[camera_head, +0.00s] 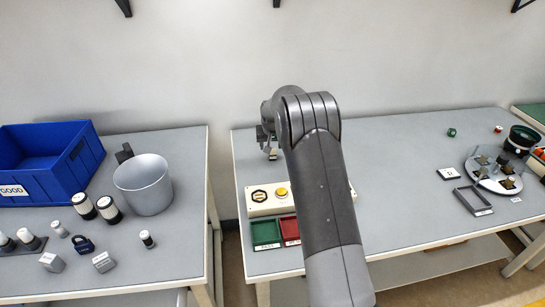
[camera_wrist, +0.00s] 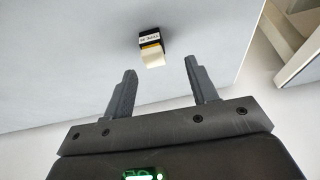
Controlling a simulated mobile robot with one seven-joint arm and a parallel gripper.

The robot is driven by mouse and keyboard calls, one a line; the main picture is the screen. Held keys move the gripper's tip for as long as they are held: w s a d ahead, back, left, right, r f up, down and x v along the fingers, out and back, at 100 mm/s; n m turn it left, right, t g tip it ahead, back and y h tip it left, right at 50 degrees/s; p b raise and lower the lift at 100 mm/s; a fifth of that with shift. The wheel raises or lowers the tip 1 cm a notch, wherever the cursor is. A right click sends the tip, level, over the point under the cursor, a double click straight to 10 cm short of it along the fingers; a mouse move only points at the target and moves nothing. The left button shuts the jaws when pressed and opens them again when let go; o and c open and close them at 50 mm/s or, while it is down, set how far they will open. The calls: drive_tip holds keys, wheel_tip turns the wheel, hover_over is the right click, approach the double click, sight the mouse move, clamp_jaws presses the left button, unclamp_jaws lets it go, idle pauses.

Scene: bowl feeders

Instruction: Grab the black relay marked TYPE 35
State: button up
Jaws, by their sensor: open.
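In the wrist view a small dark block with a white label and a cream and orange part (camera_wrist: 151,45) stands on the grey table. Its label is too small to read, so I cannot tell whether it says TYPE 35. My gripper (camera_wrist: 159,75) is open and empty, with the block beyond the fingertips and between their lines. In the head view my gripper (camera_head: 262,138) is at the left part of the right table, mostly hidden behind my arm. A small part of the block (camera_head: 272,155) shows just below it.
The right table (camera_head: 400,190) holds a cream box with a yellow button (camera_head: 281,192), green (camera_head: 265,232) and red (camera_head: 290,230) trays, and a round feeder plate (camera_head: 487,182). The left table holds a blue bin (camera_head: 80,165) and a grey bucket (camera_head: 145,185). A gap separates the tables.

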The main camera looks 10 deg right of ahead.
sight(273, 150)
drive_tip(key=shift+d+x, duration=0.15)
drive_tip(key=shift+x, duration=1.2)
drive_tip(key=shift+d+x, duration=0.15)
drive_tip(key=shift+x, duration=1.2)
drive_tip(key=shift+s, duration=0.2)
drive_tip(key=shift+c, duration=0.3)
drive_tip(key=c, duration=1)
